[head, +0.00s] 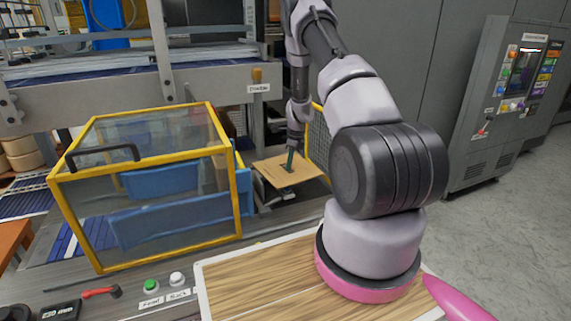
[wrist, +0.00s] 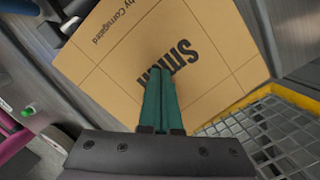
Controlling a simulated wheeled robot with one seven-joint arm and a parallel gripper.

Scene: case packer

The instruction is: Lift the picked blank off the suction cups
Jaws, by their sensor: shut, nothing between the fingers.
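The blank (head: 276,176) is a flat tan cardboard sheet beside the yellow-framed guard in the head view. In the wrist view the blank (wrist: 118,62) fills the upper middle, with dark printed lettering and crease lines. My gripper (head: 290,160) points down at the middle of the blank in the head view. In the wrist view its green fingers (wrist: 160,72) are together with nothing between them, and the tips lie over the lettering. I cannot tell whether the tips touch the sheet. The suction cups are not visible; the blank may cover them.
A yellow-framed clear guard (head: 150,112) with a black handle stands left of the blank. A yellow-edged mesh panel (head: 319,130) is close on its right, with grating (wrist: 272,136) in the wrist view. A control cabinet (head: 497,110) stands at the right. Grey floor lies before it.

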